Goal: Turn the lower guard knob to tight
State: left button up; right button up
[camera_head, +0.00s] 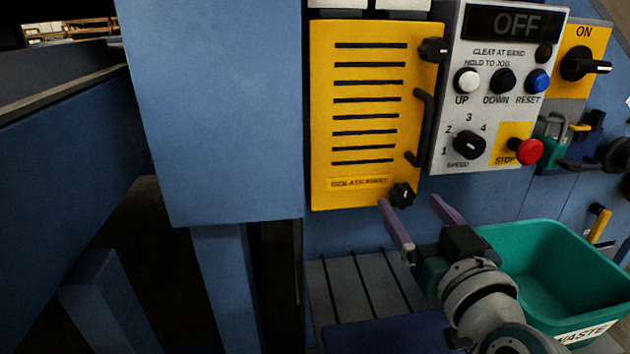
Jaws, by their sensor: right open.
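The lower guard knob (402,195) is a black lobed knob at the bottom right corner of the yellow slotted guard (322,110). The upper guard knob (433,50) is black and sits at the guard's top right corner. My right gripper (412,204) comes up from below with its two purple fingers spread. Its left fingertip is just below and left of the lower knob, and its right fingertip is to the right of it. Nothing is between the fingers. I cannot tell whether a finger touches the knob. My left gripper is not in view.
A grey control panel (440,150) with an OFF display, buttons, a speed dial and a red stop button (529,151) is right of the guard. A black guard handle (428,120) stands out between them. A green waste bin (520,235) is beside my right arm. Blue machine panels fill the left.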

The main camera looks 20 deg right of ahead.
aim_at(402, 196)
jog(key=shift+x, duration=1.2)
grip_shut()
